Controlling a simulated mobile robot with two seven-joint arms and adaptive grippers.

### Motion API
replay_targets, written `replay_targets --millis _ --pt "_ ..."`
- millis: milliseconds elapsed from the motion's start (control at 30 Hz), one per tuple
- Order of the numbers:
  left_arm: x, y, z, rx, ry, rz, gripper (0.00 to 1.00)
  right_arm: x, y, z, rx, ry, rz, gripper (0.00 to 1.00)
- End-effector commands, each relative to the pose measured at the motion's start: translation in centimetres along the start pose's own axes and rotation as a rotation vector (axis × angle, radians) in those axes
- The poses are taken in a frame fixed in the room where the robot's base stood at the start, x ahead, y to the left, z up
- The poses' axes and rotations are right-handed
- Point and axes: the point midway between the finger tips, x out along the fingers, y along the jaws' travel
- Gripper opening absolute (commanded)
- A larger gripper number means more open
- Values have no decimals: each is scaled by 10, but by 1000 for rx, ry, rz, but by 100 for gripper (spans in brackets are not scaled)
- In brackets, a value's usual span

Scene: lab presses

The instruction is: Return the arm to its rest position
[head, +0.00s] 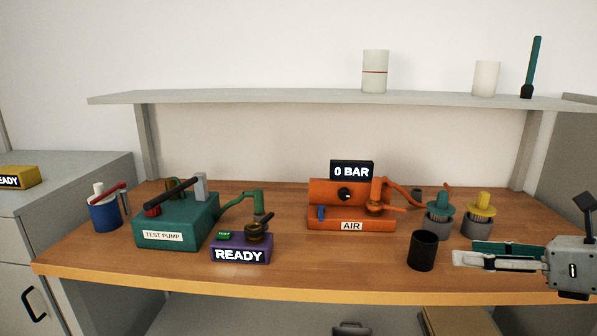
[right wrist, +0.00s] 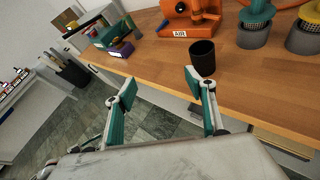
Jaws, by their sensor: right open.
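My right gripper (head: 478,254) comes in from the right edge in the head view, over the front right part of the wooden table (head: 300,276). In the right wrist view my right gripper (right wrist: 160,84) has its two fingers wide apart with nothing between them. A black cup (head: 422,251) stands on the table just left of the fingertips in the head view. In the right wrist view the black cup (right wrist: 202,58) is beyond the fingers, near the right one. My left gripper is not in view.
An orange air unit (head: 330,223), a green test pump (head: 180,225) and a purple READY box (head: 240,250) stand on the table. Yellow (head: 479,211) and teal (head: 439,220) fittings sit behind my gripper. A shelf (head: 300,98) runs above. The front middle of the table is clear.

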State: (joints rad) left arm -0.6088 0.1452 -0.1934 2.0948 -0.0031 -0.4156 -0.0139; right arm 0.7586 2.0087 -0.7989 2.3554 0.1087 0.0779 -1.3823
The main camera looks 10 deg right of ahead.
Motion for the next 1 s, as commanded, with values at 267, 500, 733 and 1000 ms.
replay_targets --millis 267,500,733,1000 --pt "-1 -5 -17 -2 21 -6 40 58 32 -32 325 -4 128 55" --pt "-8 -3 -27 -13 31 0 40 108 65 -77 762 -10 213 55" --pt "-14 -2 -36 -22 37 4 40 140 89 -130 1226 -26 230 55" --pt "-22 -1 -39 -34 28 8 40 157 108 -211 1814 -77 156 55"
